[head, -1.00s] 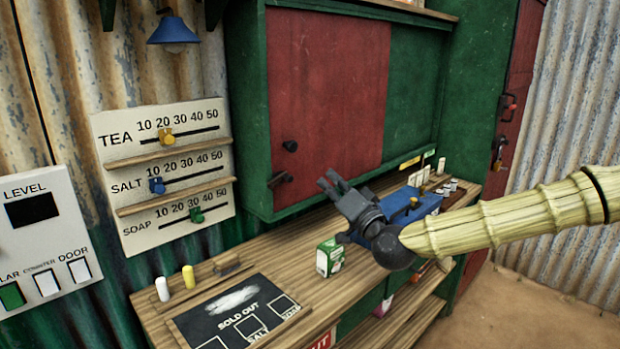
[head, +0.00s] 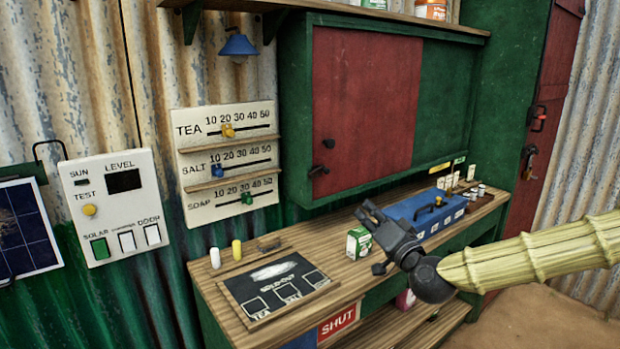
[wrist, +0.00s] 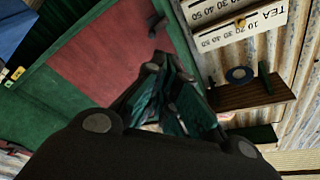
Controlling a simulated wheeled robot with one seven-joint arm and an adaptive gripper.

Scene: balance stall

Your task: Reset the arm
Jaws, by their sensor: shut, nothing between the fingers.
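My gripper (head: 366,210) is shut and empty at the end of my arm. In the head view it hangs in the air in front of the counter, just right of a small green and white box (head: 359,243) and in front of a blue case (head: 428,211). In the wrist view the fingers (wrist: 167,95) are together in the middle, with the red cabinet door (wrist: 105,65) behind them. Nothing is seen touching the fingers.
A price board (head: 228,160) and a level panel (head: 112,205) hang on the corrugated wall. The cabinet (head: 360,110) hangs behind my gripper.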

